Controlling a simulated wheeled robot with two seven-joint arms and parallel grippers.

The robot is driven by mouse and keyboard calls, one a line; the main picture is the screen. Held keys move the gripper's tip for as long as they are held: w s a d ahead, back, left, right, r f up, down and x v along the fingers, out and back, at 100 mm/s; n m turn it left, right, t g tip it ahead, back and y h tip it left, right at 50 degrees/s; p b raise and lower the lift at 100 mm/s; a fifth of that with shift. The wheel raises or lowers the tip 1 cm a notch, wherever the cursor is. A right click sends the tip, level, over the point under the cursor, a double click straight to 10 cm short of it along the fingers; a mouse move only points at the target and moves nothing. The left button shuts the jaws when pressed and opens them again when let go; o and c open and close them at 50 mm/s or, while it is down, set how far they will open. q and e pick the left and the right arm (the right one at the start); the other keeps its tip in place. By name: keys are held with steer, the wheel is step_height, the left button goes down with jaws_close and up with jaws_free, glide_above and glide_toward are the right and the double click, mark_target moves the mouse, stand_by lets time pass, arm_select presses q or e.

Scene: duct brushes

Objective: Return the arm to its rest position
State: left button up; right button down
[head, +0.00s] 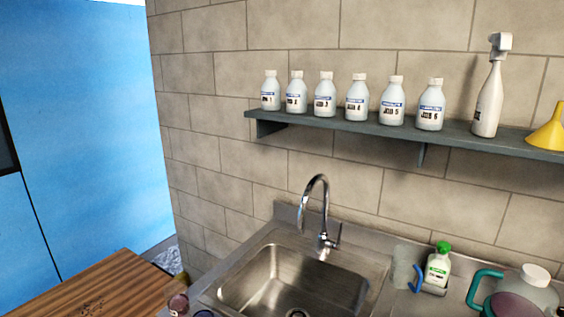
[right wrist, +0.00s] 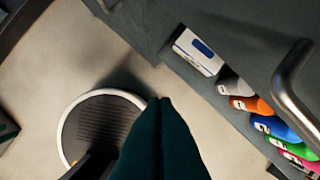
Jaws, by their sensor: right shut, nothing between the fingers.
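My right gripper (right wrist: 160,103) shows in the right wrist view as two dark teal fingers pressed together at the tips, with nothing between them. It points down over the pale floor, beside a dark cabinet front, and touches nothing that I can see. Neither gripper shows in the head view, and my left gripper is in no view.
In the right wrist view a metal handle (right wrist: 294,88) and a shelf with coloured bottles (right wrist: 255,105) lie to the right. The head view shows a steel sink (head: 290,275), a faucet (head: 322,205), a wall shelf (head: 400,134) with bottles, and a wooden surface (head: 100,285).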

steer(key=s+d+f+g, duration=0.1)
steer(key=s+f, duration=0.3)
steer(key=f, duration=0.5)
steer(key=s+f, duration=0.4)
steer(key=f, duration=0.5)
steer(key=s+d+f+b, duration=0.1)
steer(key=s+d+f, duration=0.1)
steer(key=s+f, duration=0.6)
steer(key=s, duration=0.3)
steer(key=shift+d+g, duration=0.15)
steer(key=shift+g, duration=0.25)
